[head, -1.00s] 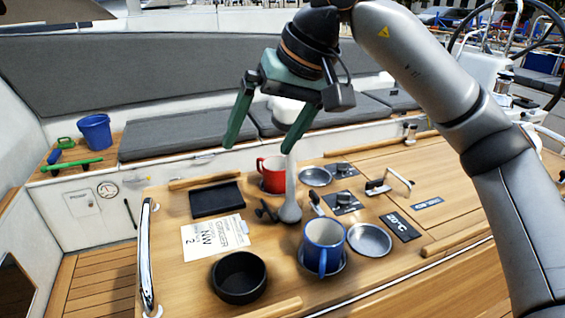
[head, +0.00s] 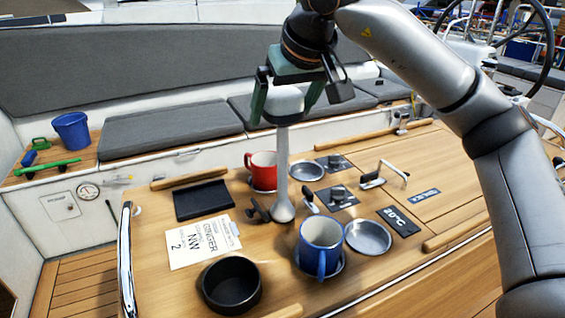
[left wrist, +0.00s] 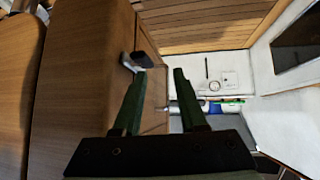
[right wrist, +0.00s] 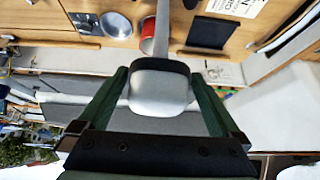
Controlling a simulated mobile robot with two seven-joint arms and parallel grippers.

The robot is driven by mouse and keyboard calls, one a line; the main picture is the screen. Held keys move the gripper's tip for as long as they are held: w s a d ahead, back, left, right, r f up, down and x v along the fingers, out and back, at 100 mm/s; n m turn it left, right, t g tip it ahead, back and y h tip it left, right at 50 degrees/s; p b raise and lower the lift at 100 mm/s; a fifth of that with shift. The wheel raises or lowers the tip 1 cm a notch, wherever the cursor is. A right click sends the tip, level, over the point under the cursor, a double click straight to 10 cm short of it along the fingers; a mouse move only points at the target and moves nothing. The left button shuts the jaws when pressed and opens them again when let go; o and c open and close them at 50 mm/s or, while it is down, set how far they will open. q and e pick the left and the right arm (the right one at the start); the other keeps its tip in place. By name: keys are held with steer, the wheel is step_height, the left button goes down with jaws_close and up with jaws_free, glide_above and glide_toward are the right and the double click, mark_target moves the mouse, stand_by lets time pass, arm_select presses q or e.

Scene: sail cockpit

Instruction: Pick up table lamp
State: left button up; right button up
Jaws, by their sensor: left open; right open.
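The table lamp (head: 282,160) stands upright on the wooden cockpit table, with a round grey base, a thin pole and a pale head at the top. My right gripper (head: 283,113) is open, and its green fingers hang on either side of the lamp head. In the right wrist view the lamp head (right wrist: 160,88) lies between the two open fingers (right wrist: 163,82), with small gaps visible beside it. My left gripper (left wrist: 155,75) shows only in the left wrist view, open and empty beside a wooden panel, away from the lamp.
Near the lamp base are a blue mug (head: 320,246), a red mug (head: 262,170), a metal dish (head: 368,237), a black bowl (head: 231,285) and a black tray (head: 202,200). A printed card (head: 203,241) lies at left. A blue bucket (head: 71,131) stands on the bench.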

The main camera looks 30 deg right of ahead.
steer(key=x, duration=0.4)
steer(key=shift+d, duration=0.1)
steer(key=shift+r, duration=0.1)
jaws_close()
stand_by(0.6)
